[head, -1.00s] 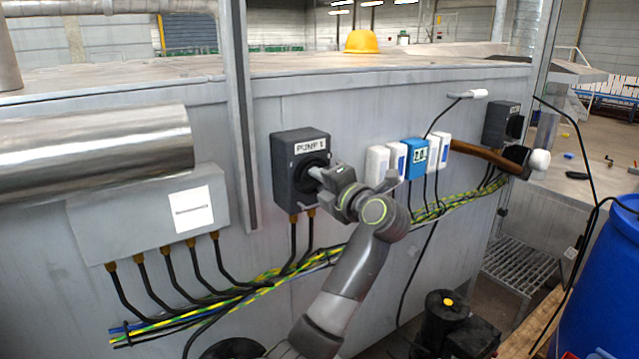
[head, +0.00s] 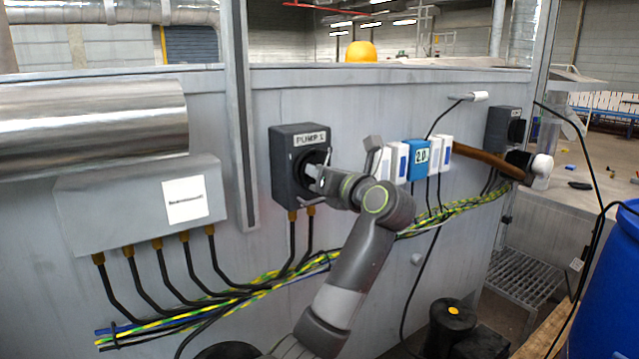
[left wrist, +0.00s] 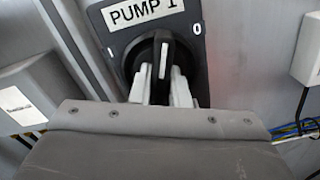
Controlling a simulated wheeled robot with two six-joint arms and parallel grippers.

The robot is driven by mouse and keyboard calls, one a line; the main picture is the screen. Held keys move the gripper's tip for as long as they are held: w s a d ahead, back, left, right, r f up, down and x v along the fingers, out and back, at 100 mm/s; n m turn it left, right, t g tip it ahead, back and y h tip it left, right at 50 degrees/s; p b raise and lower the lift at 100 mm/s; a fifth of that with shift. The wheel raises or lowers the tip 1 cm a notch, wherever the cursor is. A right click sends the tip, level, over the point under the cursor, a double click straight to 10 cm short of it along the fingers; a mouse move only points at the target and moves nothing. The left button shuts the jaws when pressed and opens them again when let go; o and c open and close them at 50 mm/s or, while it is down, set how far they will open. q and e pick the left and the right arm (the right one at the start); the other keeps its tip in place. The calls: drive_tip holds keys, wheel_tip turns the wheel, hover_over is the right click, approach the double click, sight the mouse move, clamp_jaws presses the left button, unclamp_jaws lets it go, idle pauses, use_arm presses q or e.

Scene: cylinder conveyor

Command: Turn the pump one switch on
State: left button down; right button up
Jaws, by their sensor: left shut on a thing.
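The pump one switch is a dark grey box labelled PUMP 1 (head: 287,150) on the grey metal wall. Its round black knob shows in the left wrist view (left wrist: 163,60), with a white pointer line standing nearly upright between the "I" mark at left and the "0" mark at right. My left gripper (head: 316,176) reaches the switch from the right and is shut on the knob. In the left wrist view its pale fingers (left wrist: 163,92) sit on both sides of the knob's grip and hide its lower part. My right gripper is not in view.
A grey junction box (head: 140,212) with several cables is left of the switch. White modules and a blue one (head: 416,160) are to the right. A brown-handled hammer (head: 490,160) is farther right, near a second dark switch box (head: 502,130). A blue barrel (head: 610,290) stands at far right.

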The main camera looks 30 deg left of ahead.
use_arm(q)
drive_tip(key=shift+f+n+b, duration=0.15)
drive_tip(key=shift+n+b, duration=1.05)
drive_tip(key=shift+n, duration=0.8)
drive_tip(key=c, duration=1.4)
unclamp_jaws()
drive_tip(key=shift+d, duration=0.15)
drive_tip(key=b+v, duration=0.5)
drive_tip(key=v, duration=1.2)
drive_tip(key=shift+d, duration=0.1)
